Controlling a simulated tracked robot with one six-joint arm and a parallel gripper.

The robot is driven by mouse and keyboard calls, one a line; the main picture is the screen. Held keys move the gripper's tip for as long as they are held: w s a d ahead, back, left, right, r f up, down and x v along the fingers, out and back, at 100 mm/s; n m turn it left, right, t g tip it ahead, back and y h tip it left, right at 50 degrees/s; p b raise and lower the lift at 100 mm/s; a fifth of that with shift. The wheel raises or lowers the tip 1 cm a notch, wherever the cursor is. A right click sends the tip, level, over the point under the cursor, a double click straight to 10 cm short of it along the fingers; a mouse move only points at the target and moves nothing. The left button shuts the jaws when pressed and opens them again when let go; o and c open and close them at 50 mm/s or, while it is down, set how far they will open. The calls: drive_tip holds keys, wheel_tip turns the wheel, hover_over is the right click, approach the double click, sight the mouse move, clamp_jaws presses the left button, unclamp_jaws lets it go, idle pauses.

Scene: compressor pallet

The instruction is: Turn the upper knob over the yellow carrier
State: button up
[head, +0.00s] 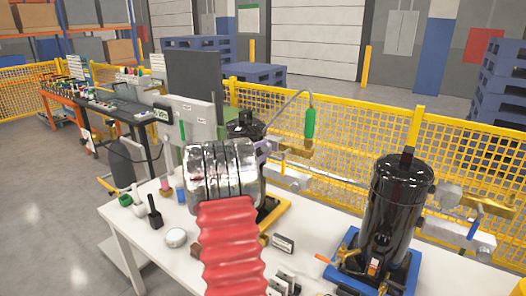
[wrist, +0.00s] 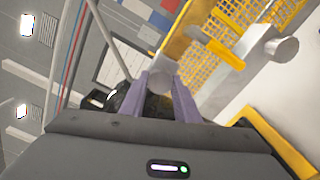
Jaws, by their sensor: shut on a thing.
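In the head view my gripper (head: 264,147) is at the compressor over the yellow carrier (head: 272,213), largely hidden behind my own arm. In the wrist view its two purple fingers (wrist: 160,92) point away from the camera. They are shut on a round grey knob, the upper knob (wrist: 159,77), one finger on each side. The black compressor (head: 243,125) on this carrier shows only at its top in the head view. In the wrist view a second light grey knob (wrist: 283,49) stands apart at the right. Any turn of the upper knob cannot be told.
A second black compressor (head: 396,205) stands on a blue carrier (head: 405,277) at the right. A green cylinder (head: 310,123) hangs from a thin pipe behind my gripper. The white table (head: 139,215) holds small tools at the front left.

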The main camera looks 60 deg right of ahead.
drive_tip(key=m, duration=0.4)
drive_tip(key=shift+f, duration=0.25)
drive_tip(key=m, duration=0.9)
drive_tip(key=shift+m, duration=2.6)
drive_tip(key=o, duration=1)
drive_tip(key=shift+r, duration=0.2)
drive_tip(key=shift+o, duration=0.2)
